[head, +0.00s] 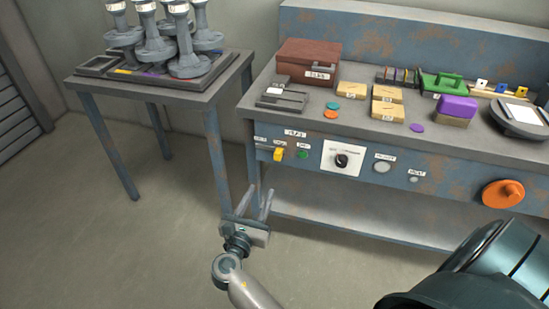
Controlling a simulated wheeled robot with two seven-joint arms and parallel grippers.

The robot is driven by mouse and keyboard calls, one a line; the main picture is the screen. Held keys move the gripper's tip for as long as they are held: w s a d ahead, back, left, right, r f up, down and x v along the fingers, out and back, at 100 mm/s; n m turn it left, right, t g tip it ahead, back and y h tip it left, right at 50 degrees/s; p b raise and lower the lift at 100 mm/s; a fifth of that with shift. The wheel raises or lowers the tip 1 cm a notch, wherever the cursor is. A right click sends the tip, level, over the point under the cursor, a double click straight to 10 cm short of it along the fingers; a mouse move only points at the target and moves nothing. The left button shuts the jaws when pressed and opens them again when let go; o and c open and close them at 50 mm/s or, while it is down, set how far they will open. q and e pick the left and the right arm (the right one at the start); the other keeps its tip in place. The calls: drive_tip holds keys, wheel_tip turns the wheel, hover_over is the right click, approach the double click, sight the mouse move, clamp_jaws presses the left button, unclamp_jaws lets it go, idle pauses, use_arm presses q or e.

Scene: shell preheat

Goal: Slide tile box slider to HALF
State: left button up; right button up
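On the bench's front panel, at its left end, a yellow slider knob (278,154) sits in a short horizontal slot. Small white labels stand around it, too small to read surely. The knob is near the right part of the slot that I can see.
The workbench (400,141) carries a brown box (308,62), cream blocks, a green piece and coloured discs. A dial (341,160), a green button (303,155) and an orange knob (503,193) share the panel. A side table (212,90) stands left. Floor between is free.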

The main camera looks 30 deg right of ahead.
sight(277, 156)
drive_tip(key=x, duration=1.5)
drive_tip(key=shift+w+d, duration=0.25)
drive_tip(key=shift+w, duration=0.05)
drive_tip(key=shift+x, duration=0.75)
